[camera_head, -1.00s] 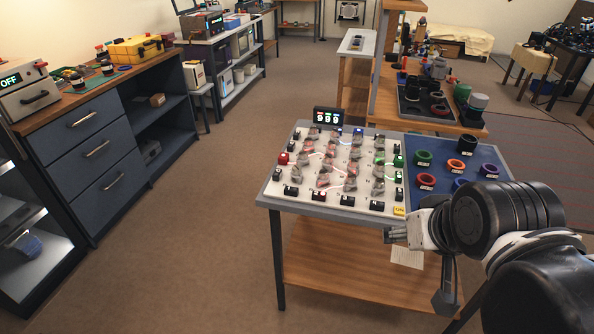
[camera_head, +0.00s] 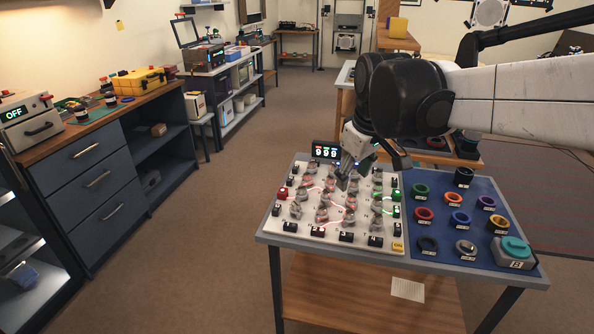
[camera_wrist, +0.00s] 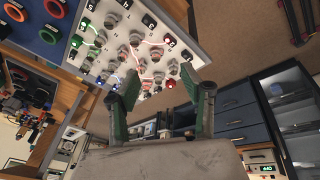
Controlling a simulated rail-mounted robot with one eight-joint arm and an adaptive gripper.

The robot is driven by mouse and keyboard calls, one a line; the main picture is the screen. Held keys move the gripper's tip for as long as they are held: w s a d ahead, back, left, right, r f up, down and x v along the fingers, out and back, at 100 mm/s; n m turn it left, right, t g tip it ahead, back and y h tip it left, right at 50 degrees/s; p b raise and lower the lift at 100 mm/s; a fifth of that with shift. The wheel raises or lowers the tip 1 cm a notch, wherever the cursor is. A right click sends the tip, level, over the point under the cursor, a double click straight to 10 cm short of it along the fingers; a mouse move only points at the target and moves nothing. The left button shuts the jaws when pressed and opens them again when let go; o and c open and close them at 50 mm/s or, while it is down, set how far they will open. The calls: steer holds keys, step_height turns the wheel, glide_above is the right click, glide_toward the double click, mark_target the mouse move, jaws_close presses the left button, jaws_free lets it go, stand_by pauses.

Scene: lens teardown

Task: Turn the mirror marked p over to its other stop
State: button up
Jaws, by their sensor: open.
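The white mirror board (camera_head: 283,240) lies on the small table, carrying rows of small clear-and-grey mirrors on knobs, such as one mirror (camera_head: 321,215) near the front. Lit pinkish beam lines run between some of them. The letters beside the mirrors are too small to read, so I cannot tell which is p. My gripper (camera_head: 346,178) is above the back middle of the board and hides some mirrors there. In the wrist view my gripper (camera_wrist: 162,84) has its two green fingers spread apart with nothing between them, and the board (camera_wrist: 215,57) lies beyond the fingertips.
A display reading 999 (camera_head: 326,150) stands at the board's back edge. Black blocks, red and green lamps and a yellow button (camera_head: 398,246) line the edges. A blue mat (camera_head: 450,190) on the right holds several coloured rings and a teal-topped piece (camera_head: 514,248).

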steer(key=w+a+f+n+g+p, duration=0.15)
steer(key=w+a+n, duration=0.35)
steer(key=w, duration=0.6)
steer(key=n+g+p, duration=0.1)
steer(key=n+g, duration=0.1)
steer(key=n, duration=0.1)
glide_toward(296, 203)
steer(key=shift+h, duration=0.3)
steer(key=f, duration=0.9)
steer(key=shift+a+f+b, duration=0.25)
steer(key=shift+f+b, duration=0.05)
steer(key=shift+b, duration=0.1)
jaws_close()
steer(key=shift+m, duration=0.3)
